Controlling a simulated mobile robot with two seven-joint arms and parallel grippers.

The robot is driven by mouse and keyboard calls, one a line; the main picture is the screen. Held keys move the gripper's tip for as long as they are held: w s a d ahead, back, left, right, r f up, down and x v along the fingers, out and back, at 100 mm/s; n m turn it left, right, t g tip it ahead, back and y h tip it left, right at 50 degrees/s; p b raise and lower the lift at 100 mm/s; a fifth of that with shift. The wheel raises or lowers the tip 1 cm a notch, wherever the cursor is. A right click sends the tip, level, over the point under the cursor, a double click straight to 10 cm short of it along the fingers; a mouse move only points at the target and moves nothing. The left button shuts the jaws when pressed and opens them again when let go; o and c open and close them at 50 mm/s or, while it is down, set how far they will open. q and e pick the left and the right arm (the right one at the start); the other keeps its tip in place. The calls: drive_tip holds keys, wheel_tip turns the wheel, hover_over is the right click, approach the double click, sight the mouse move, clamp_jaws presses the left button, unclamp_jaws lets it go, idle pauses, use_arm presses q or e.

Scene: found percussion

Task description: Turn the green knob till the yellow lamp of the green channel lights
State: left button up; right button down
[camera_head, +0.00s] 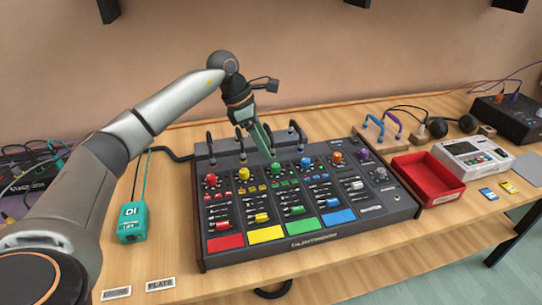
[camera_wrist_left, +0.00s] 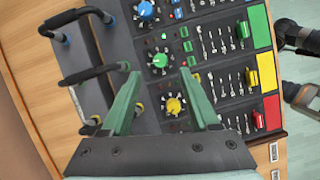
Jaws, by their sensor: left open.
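The mixer (camera_head: 292,243) has coloured channels, each with a knob. The green knob (camera_head: 275,168) also shows in the left wrist view (camera_wrist_left: 160,60). My left gripper (camera_head: 270,152) points down just above it. In the wrist view the gripper (camera_wrist_left: 160,74) is open, its green fingers on either side of the knob's line, with the knob just beyond the tips. I cannot tell if they touch it. A small green light (camera_wrist_left: 164,36) glows near the knob. I make out no lit yellow lamp on the green channel.
The yellow knob (camera_wrist_left: 174,106) and blue knob (camera_wrist_left: 146,10) sit close on either side. Black cable loops (camera_head: 240,143) rise along the mixer's back edge. A teal box (camera_head: 132,222) stands left, and a red tray (camera_head: 428,178) stands right.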

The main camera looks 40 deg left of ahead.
use_arm(q)
drive_tip(key=v, duration=0.6)
drive_tip(key=shift+r, duration=0.1)
idle(0.4)
